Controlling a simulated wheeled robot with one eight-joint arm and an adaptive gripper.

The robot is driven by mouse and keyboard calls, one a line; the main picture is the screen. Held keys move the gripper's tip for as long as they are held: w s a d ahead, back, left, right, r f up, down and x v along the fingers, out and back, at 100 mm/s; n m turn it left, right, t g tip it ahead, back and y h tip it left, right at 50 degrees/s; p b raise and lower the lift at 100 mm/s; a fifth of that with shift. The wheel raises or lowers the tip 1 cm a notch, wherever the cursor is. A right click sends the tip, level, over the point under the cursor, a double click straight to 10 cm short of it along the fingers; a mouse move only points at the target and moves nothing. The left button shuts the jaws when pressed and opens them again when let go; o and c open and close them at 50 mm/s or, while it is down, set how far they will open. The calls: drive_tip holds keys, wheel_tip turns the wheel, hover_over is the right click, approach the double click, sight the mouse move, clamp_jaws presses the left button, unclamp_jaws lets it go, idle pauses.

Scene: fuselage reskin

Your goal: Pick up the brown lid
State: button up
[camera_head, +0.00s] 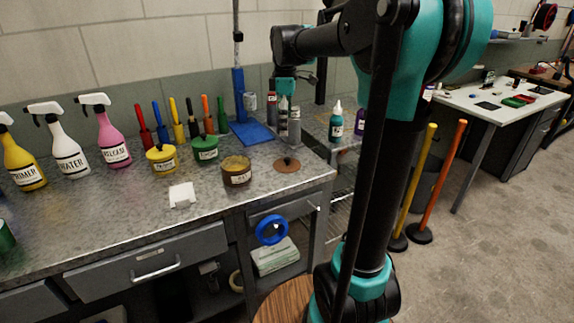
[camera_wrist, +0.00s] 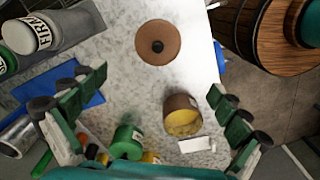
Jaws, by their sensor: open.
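The brown lid (camera_head: 287,166) is a flat round disc with a dark knob, lying on the workbench near its right end. In the wrist view the lid (camera_wrist: 158,43) lies at the top centre, beyond my fingertips and apart from them. My gripper (camera_wrist: 158,85) is open and empty, with green finger pads spread wide at left and right. In the head view it hangs above the bench behind the lid, its fingers hard to tell from the bottles there. The brown jar (camera_head: 236,172) stands uncovered left of the lid; its yellowish content shows in the wrist view (camera_wrist: 182,115).
Green (camera_head: 205,148) and yellow (camera_head: 162,159) jars stand left of the brown jar. A white block (camera_head: 182,195) lies at the front. Bottles (camera_head: 294,126) and a blue tray (camera_head: 251,133) are behind. The bench around the lid is clear.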

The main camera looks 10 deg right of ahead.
hover_over(287, 158)
drive_tip(key=f, duration=0.7)
drive_tip(key=shift+s+a+f, duration=0.2)
drive_tip(key=shift+s+f, duration=0.05)
drive_tip(key=shift+f, duration=0.05)
drive_tip(key=shift+w+d+f, duration=0.1)
drive_tip(key=shift+w+f, duration=0.05)
drive_tip(key=shift+f, duration=1.2)
drive_tip(key=shift+w+d+f, duration=0.1)
drive_tip(key=shift+f, duration=1.2)
clamp_jaws()
